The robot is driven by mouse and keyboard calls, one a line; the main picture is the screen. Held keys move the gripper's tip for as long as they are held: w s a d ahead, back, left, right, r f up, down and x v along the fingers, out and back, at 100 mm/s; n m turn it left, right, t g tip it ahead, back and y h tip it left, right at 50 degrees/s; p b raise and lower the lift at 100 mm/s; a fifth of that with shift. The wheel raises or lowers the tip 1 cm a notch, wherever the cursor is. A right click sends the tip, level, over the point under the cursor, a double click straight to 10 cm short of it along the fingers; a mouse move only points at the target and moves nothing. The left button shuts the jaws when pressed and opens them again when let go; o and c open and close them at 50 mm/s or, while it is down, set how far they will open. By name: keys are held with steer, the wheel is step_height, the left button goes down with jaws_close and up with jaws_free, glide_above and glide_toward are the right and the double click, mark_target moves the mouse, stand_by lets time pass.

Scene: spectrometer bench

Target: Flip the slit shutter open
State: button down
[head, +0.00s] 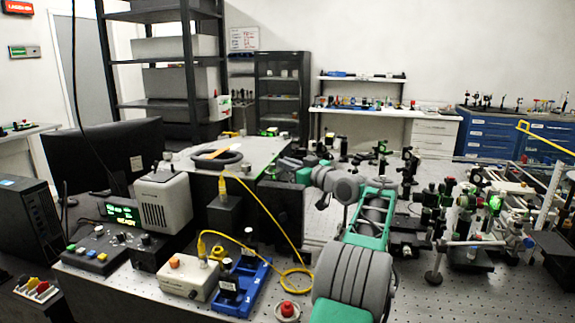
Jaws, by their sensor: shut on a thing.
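My green and grey arm reaches from the bottom edge up and left over the bench. My gripper (278,168) is at its far end, small and dark, beside the right side of a grey-topped box, the likely spectrometer housing (262,148). The gripper is shut on a small part there, which I take to be the slit shutter. The shutter itself is hidden by the jaws and too small to make out, so I cannot tell its angle.
A black ring (216,158) lies on the housing's top. A yellow cable (262,208) loops in front, near a blue tray (240,287) and a beige box (188,278). A monitor (103,153) stands left. Crowded optics mounts (470,205) fill the right side of the perforated bench.

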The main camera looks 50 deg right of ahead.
steer(key=shift+f, duration=0.1)
steer(key=b, duration=0.3)
steer(key=shift+a+f+n+t, duration=0.1)
steer(key=shift+f+n+t, duration=0.2)
steer(key=shift+f+n, duration=0.1)
steer(key=shift+s+a+f+n+b, duration=0.15)
steer(key=shift+n+b, duration=0.15)
steer(key=shift+b, duration=0.7)
steer(key=n+t+b, duration=0.1)
steer(key=b, duration=0.2)
steer(key=shift+a, duration=0.2)
steer(key=shift+s+a+r+n+t+b, duration=0.1)
steer(key=shift+r+n+t+b, duration=0.35)
steer(key=shift+n, duration=0.25)
steer(key=c, duration=1.5)
jaws_free()
steer(key=shift+r, duration=0.1)
